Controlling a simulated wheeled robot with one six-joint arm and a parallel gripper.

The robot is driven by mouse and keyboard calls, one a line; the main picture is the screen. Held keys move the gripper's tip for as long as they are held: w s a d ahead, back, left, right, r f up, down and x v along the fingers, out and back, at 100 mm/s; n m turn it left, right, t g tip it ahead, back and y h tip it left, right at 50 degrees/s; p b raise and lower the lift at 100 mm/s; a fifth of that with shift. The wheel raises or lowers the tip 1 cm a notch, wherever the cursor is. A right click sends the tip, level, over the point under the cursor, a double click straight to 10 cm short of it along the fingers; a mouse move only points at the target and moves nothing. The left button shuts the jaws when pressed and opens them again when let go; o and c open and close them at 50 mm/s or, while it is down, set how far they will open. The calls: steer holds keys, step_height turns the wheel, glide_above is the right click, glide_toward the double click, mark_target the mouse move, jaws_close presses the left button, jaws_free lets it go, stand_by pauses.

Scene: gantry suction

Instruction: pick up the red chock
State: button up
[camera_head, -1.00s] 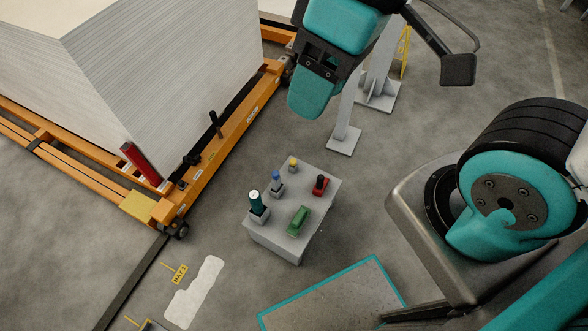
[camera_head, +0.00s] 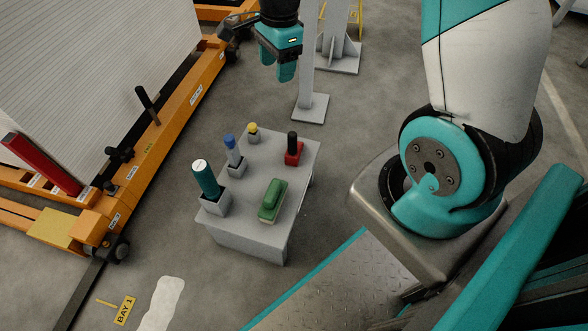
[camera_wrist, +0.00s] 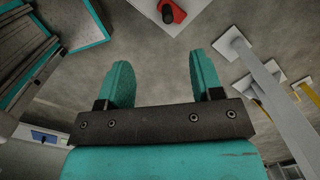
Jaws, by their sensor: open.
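The red chock (camera_head: 293,152), a small red block with a black knob on top, stands at the right rear of a small grey table (camera_head: 242,196). In the wrist view the red chock (camera_wrist: 178,12) shows at the top edge, partly cut off, ahead of the fingers. My gripper (camera_head: 286,76) hangs behind the table in the head view, apart from the chock. In the wrist view my gripper (camera_wrist: 160,66) has its teal fingers spread wide, with only floor showing between them.
The table also bears a green block (camera_head: 272,200), a teal cylinder (camera_head: 206,178), a blue-topped piece (camera_head: 234,155) and a yellow-topped piece (camera_head: 252,130). A grey post (camera_head: 309,105) stands behind. An orange frame (camera_head: 172,130) carries a large pale stack at left.

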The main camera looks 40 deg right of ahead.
steer(key=w+d+f+m+b, duration=0.1)
steer(key=d+f+m+b, duration=0.2)
steer(key=f, duration=0.4)
steer(key=w+d+f+m+b, duration=0.1)
steer(key=d+f+m+b, duration=0.2)
steer(key=f, duration=0.4)
steer(key=b, duration=0.5)
glide_toward(293, 141)
steer(key=shift+h, duration=0.4)
steer(key=f, duration=0.2)
steer(key=w+f, duration=0.1)
steer(key=f, duration=0.1)
steer(key=d+f, duration=0.1)
steer(key=f, duration=0.1)
steer(key=shift+w, duration=0.4)
steer(key=f+b, duration=0.1)
steer(key=f, duration=0.1)
steer(key=f+b, duration=0.4)
steer(key=shift+s+a+f, duration=0.1)
steer(key=shift+s+a, duration=0.05)
steer(key=shift+a, duration=0.25)
steer(key=shift+c, duration=0.3)
steer(key=c, duration=0.9)
